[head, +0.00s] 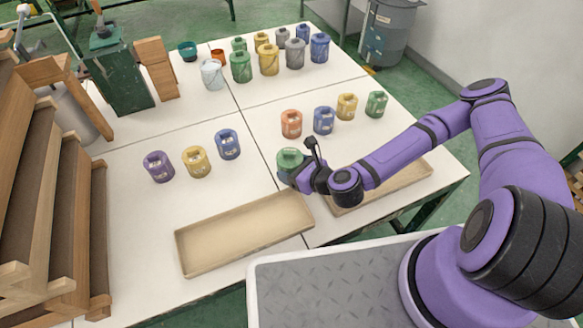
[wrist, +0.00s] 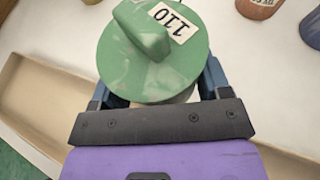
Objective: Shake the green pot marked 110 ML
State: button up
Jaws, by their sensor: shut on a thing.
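The green pot (head: 289,158) is at my gripper (head: 299,174) in the head view, near the inner end of the front-left tray. In the wrist view the pot's round green lid (wrist: 130,62) fills the upper middle, with a raised grip bar and a white label reading 110, upside down. The gripper's dark fingers (wrist: 157,84) stand on both sides of the pot, shut on it. The pot's lower body is mostly hidden by the lid and gripper. I cannot tell whether its base touches the table.
Two shallow trays lie along the front edge, left (head: 245,232) and right (head: 385,183). Purple (head: 158,167), yellow (head: 196,162) and blue (head: 228,145) pots stand to the left. Orange (head: 291,124), blue (head: 324,120), yellow (head: 346,107) and green (head: 376,104) pots stand behind. More pots stand farther back.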

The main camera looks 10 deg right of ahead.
jog(key=a, duration=0.5)
jog(key=shift+a, duration=0.3)
jog(key=d, duration=0.6)
jog(key=shift+d, duration=0.4)
jog(key=shift+a, duration=3.4)
jog(key=shift+d, duration=1.75)
jog(key=shift+a, duration=0.1)
